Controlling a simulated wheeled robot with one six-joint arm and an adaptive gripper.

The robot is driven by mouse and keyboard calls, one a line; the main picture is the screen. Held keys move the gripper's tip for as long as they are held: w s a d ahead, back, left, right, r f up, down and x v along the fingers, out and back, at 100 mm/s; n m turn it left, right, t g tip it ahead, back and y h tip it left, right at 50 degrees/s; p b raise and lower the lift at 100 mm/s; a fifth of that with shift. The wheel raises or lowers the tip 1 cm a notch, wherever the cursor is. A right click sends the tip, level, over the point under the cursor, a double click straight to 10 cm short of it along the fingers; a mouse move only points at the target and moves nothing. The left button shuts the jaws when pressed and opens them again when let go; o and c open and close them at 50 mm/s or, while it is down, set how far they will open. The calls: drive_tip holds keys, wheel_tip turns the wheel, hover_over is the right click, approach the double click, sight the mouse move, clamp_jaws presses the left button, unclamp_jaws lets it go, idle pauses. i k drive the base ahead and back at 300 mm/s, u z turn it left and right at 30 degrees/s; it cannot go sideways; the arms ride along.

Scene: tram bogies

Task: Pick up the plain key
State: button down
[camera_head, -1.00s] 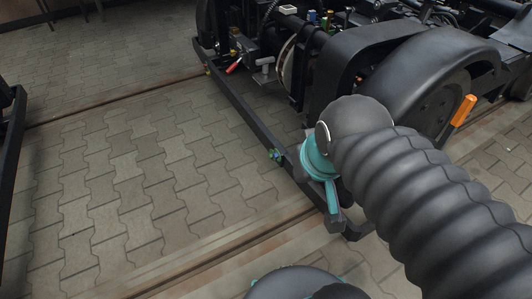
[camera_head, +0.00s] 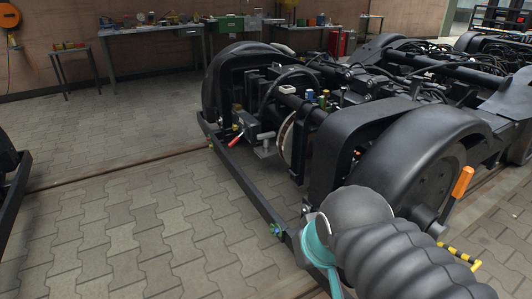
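I cannot make out a plain key in this view. Small items lie on and around the black bogie (camera_head: 340,100), too small to tell apart, among them a red-handled piece (camera_head: 235,141) near its front end. My arm, dark and ribbed with a teal wrist part, reaches in from the lower right, in front of the bogie's near wheel cover. The gripper's fingertips are not visible, so its opening and anything in it are hidden.
A workbench (camera_head: 150,34) with tools and a small table (camera_head: 72,52) with items stand by the back wall. A green box (camera_head: 231,24) sits further right. The bogie's black front bar (camera_head: 250,185) runs low across the paving. Open paved floor (camera_head: 120,225) lies at left.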

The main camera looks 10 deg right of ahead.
sight(266, 147)
drive_tip(key=u, duration=0.35)
drive_tip(key=i, duration=0.75)
drive_tip(key=u, duration=0.45)
drive_tip(key=i, duration=1.7)
drive_tip(key=z, duration=0.55)
drive_tip(key=i, duration=0.5)
drive_tip(key=z, duration=0.3)
